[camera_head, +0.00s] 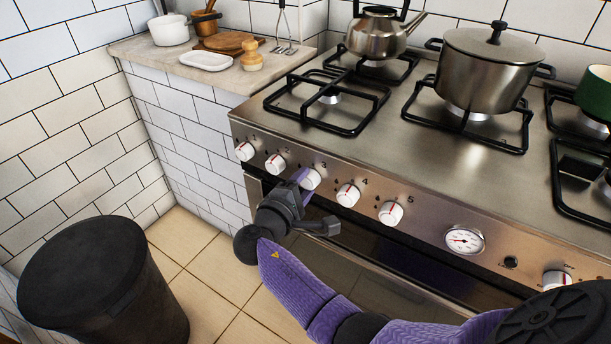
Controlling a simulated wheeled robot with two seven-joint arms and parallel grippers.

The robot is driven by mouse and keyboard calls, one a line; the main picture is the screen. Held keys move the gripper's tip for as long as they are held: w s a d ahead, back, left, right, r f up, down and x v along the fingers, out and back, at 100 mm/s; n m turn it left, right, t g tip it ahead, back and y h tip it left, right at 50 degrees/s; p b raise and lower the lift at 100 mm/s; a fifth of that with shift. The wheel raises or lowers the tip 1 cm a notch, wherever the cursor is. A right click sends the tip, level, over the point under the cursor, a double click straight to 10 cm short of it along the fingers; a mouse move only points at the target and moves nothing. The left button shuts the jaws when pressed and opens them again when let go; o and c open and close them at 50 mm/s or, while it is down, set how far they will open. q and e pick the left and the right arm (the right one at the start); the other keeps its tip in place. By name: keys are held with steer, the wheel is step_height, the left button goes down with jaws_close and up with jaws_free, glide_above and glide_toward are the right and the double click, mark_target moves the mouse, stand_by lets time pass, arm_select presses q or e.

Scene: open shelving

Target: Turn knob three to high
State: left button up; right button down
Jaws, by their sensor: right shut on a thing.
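Knob three (311,179) is a white round knob on the steel front panel of the stove, below the printed 3. Part of it is hidden by my right gripper (302,186), which reaches in from the lower right on a purple arm. The fingers are shut on knob three. A red mark shows on the knob's face, but I cannot tell its exact setting. My left gripper is not in view.
Knob two (275,164) and knob four (348,195) sit close on either side. A kettle (377,33) and a lidded pot (483,70) stand on the hob. A dark bin (95,280) stands at the lower left.

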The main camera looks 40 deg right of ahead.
steer(key=shift+r+n+p, duration=0.15)
steer(key=shift+n+p, duration=0.25)
steer(key=shift+n, duration=0.2)
steer(key=shift+n+g+p, duration=0.3)
steer(key=shift+n+g, duration=0.1)
steer(key=shift+n, duration=0.1)
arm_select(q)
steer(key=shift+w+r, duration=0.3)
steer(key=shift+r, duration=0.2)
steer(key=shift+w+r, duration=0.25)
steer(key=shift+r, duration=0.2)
arm_select(e)
steer(key=shift+n, duration=0.3)
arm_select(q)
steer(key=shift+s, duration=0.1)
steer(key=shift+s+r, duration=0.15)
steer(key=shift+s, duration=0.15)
arm_select(e)
steer(key=shift+n, duration=0.3)
